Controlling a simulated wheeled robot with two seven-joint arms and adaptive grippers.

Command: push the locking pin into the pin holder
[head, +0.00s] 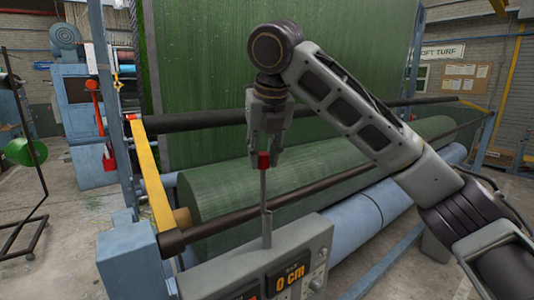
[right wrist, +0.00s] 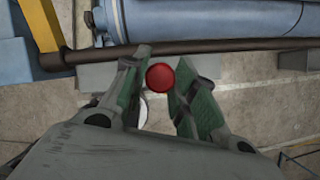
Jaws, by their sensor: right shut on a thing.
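My right gripper (head: 265,141) points straight down and is shut on a red knob (head: 264,161) at the top of an upright grey rod (head: 264,195). In the right wrist view the round red knob (right wrist: 160,77) sits between the green-padded fingertips. The rod's foot meets a grey box (head: 308,246) with an orange 0 cm display. A small red piece (head: 131,117) shows at the upper end of a yellow bar (head: 154,178). I cannot tell for sure which part is the locking pin or its holder. My left gripper is not in view.
A dark bar (head: 300,204) runs in front of a large green turf roll (head: 250,186). A blue roller (head: 352,218) lies below it. A blue post (head: 128,258) stands left of the box. A red lever (head: 98,108) is farther left. Open floor (head: 60,250) lies at left.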

